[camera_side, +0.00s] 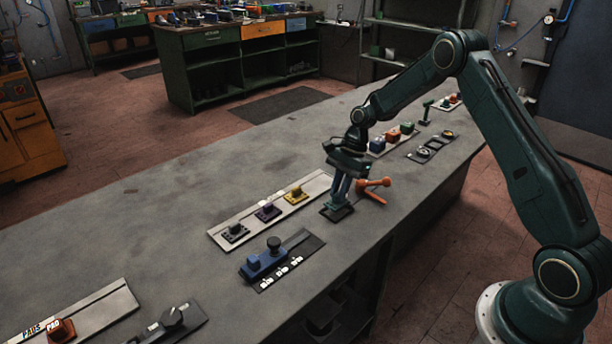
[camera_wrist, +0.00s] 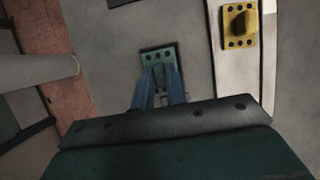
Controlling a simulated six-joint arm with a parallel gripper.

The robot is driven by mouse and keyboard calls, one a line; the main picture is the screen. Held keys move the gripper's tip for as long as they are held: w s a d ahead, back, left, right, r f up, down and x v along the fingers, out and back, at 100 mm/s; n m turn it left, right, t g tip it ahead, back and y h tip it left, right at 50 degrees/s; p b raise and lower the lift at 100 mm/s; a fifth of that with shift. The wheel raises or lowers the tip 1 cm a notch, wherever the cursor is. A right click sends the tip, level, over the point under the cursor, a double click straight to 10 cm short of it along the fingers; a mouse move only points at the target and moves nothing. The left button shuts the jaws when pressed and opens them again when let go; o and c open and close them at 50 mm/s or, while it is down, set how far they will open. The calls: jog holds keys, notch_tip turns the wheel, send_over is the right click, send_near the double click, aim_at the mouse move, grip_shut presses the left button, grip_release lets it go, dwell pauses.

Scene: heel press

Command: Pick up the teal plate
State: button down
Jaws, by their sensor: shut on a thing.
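The teal plate (camera_wrist: 158,54) has several dark holes and shows just beyond my fingertips in the wrist view. In the side view the plate (camera_side: 337,213) looks dark and lies flat under my gripper, at or just above the grey bench. My gripper (camera_wrist: 160,72) points down with its blue fingers close together on the plate's raised middle, which the fingers hide. In the side view my gripper (camera_side: 340,196) stands upright over the plate. I cannot tell whether the plate touches the bench.
A pale strip (camera_side: 217,236) left of my gripper carries a yellow plate (camera_side: 296,195), a purple plate (camera_side: 267,211) and a grey plate (camera_side: 235,233). A blue fixture (camera_side: 263,262) sits in front. An orange lever (camera_side: 374,187) is close on the right. The bench behind the strip is clear.

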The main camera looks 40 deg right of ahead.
notch_tip(320, 180, up, 17)
jog(key=shift+r, duration=0.15)
dwell(0.4)
dwell(0.5)
